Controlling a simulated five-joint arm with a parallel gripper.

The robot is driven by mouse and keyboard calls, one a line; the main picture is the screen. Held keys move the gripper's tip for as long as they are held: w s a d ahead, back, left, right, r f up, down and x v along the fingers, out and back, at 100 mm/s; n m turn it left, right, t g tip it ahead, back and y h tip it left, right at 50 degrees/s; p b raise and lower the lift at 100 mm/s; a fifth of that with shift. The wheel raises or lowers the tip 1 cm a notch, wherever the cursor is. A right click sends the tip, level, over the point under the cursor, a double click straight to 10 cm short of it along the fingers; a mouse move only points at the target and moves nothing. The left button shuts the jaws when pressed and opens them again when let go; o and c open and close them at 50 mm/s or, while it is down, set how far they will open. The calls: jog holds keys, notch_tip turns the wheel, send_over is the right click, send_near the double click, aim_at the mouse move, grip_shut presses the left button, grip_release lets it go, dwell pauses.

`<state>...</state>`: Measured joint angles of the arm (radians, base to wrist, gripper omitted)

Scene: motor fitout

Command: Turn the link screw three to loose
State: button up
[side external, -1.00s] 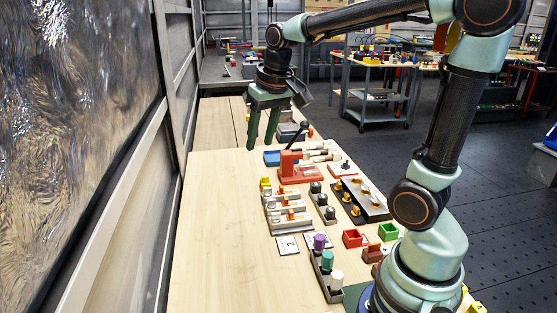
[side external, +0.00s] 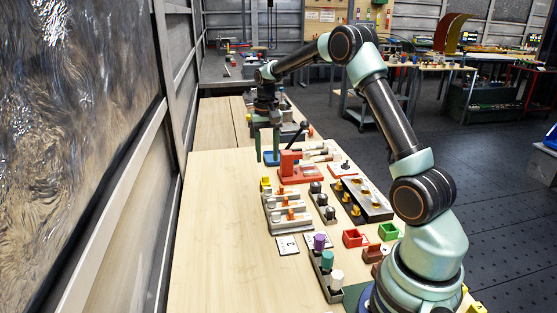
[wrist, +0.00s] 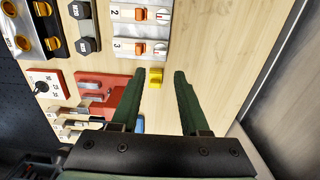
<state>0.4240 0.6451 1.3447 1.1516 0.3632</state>
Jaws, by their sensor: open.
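Link module three (wrist: 140,47) is a white block marked 3 in the wrist view, with an orange piece and a round screw knob (wrist: 160,48) with a red mark. In the side view, the farthest of the stacked link modules (side external: 284,197) seems to be this one. My gripper (wrist: 161,73) is open and empty, its green fingers apart and pointing toward module three in the wrist view. How the knob is set is too small to read surely.
A small yellow block (wrist: 155,77) lies beside module three; it also shows in the side view (side external: 265,184). The bare table (side external: 215,235) at the left is free.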

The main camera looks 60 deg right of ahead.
aim_at(268, 188)
notch_tip(268, 188, down, 11)
jog(key=shift+r, duration=0.15)
dwell(0.4)
grip_shut()
